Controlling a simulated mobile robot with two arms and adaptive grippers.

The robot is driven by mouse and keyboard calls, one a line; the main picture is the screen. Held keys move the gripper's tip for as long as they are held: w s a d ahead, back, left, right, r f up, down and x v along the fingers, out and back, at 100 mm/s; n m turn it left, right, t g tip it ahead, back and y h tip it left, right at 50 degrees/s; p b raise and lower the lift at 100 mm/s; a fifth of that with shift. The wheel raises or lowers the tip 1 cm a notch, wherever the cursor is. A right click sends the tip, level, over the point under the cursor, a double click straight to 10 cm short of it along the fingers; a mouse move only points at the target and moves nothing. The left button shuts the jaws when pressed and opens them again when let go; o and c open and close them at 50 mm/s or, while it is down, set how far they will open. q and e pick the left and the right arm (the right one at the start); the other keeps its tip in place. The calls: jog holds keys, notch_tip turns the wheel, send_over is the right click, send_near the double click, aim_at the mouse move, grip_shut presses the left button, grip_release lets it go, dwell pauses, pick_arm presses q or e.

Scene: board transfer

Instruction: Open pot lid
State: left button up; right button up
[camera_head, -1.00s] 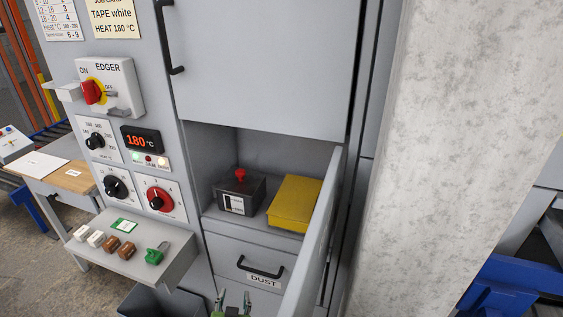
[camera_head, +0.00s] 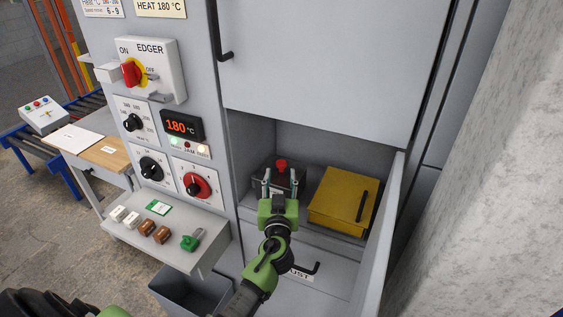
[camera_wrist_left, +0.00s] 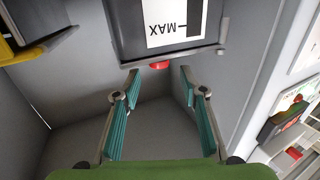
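The pot (camera_head: 264,182) is a dark box in the open compartment, with a red knob (camera_head: 282,164) on its lid (camera_head: 297,172). My left gripper (camera_head: 281,184) is just in front of it, with its fingers apart and partly covering the pot's front. In the left wrist view, which shows the scene upside down, the pot (camera_wrist_left: 125,25) with its white "MAX" label is beyond the fingertips. The red knob (camera_wrist_left: 160,65) lies in line with the gap between the open fingers (camera_wrist_left: 158,75), and nothing is gripped. The lid appears closed. My right gripper is not in view.
A yellow box (camera_head: 338,203) with a black handle stands right of the pot. A grey panel (camera_head: 385,235) bounds the compartment on the right. A "DUST" drawer (camera_head: 335,280) with a black handle is below. A control shelf (camera_head: 150,228) projects at the left.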

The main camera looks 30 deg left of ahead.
aim_at(281, 166)
pick_arm(q)
jog(key=shift+p+x, duration=0.45)
jog(key=shift+x, duration=2.2)
grip_shut()
